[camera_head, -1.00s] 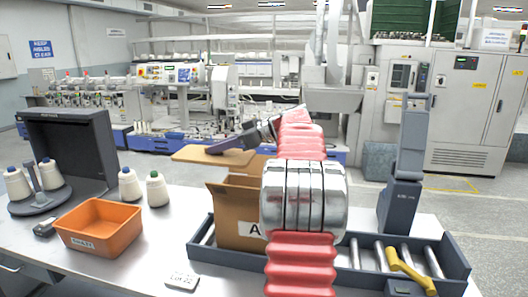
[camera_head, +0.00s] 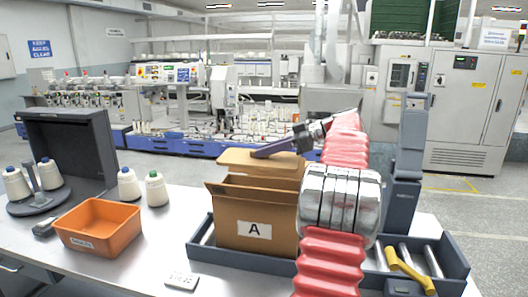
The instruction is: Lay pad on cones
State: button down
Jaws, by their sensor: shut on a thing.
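My gripper (camera_head: 262,152) is shut on a flat tan pad (camera_head: 240,158) and holds it roughly level. In this view the pad appears just above the open cardboard box marked A (camera_head: 229,232), near its back; its exact height and depth over the box are hard to tell. The inside of the box is mostly hidden by its front wall, and I see no cones in it. White cones stand at the left: two on the table, one with a dark top (camera_head: 129,186) and one with a green top (camera_head: 156,190), and others on a round grey stand (camera_head: 17,184).
The box stands in a dark roller tray (camera_head: 203,236) with a yellow lever (camera_head: 408,268) at right. A grey post (camera_head: 408,150) rises behind the tray. An orange bin (camera_head: 98,228), a dark upright panel (camera_head: 78,150) and a small label (camera_head: 181,281) are on the table.

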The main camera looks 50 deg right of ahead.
notch_tip(320, 180, down, 13)
dwell(1.5)
jog(key=shift+f, duration=0.1)
jog(key=c, duration=1.7)
grip_release()
jog(key=shift+o, duration=0.2)
jog(key=v, duration=1.3)
jog(key=shift+s, duration=0.4)
jog(key=shift+d, duration=0.1)
